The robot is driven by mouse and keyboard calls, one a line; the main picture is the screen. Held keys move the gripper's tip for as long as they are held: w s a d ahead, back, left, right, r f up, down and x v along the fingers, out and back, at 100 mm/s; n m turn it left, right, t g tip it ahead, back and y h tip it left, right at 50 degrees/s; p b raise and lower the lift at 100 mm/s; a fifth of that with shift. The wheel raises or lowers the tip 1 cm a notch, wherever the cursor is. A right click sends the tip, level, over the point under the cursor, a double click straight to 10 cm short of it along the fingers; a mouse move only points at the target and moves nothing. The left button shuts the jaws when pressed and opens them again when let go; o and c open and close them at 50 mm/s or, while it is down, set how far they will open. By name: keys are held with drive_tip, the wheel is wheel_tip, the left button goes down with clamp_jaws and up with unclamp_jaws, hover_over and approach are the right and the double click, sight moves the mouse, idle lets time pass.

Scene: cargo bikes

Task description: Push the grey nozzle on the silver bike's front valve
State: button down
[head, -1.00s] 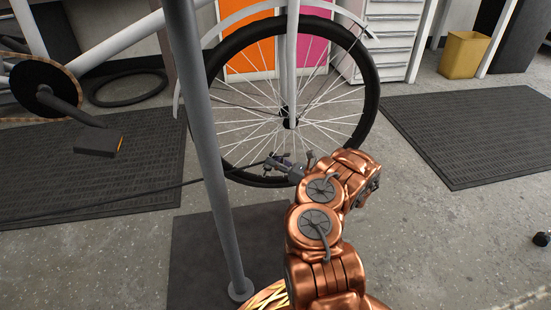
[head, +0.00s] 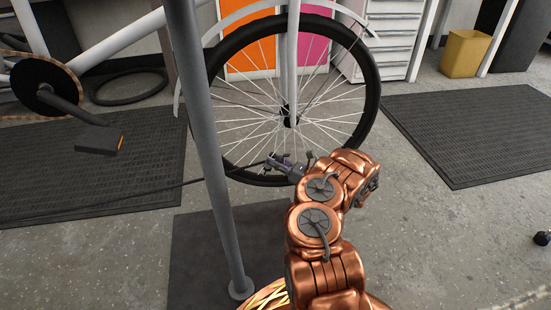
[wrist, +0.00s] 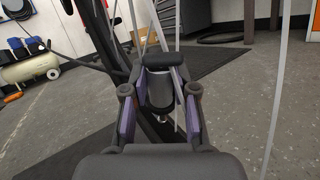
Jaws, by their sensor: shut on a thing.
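My gripper (head: 276,163) is at the lower part of the silver bike's front wheel (head: 371,95), by the rim inside the tyre. In the wrist view, my gripper's purple-padded fingers (wrist: 155,98) are closed on both sides of the grey nozzle (wrist: 159,88), which has a dark end piece. A thin dark hose (head: 185,184) runs from the left to the gripper in the head view. The valve is too small to make out, and I cannot tell whether the nozzle touches it.
A grey stand post (head: 212,150) rises from a dark base plate (head: 195,265) left of my arm. Dark mats (head: 480,125) lie on the floor at both sides. An air compressor (wrist: 30,68) stands at the left in the wrist view. A yellow bin (head: 465,54) is behind.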

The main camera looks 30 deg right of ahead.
drive_tip(key=c, duration=0.7)
unclamp_jaws()
drive_tip(key=shift+v, duration=5)
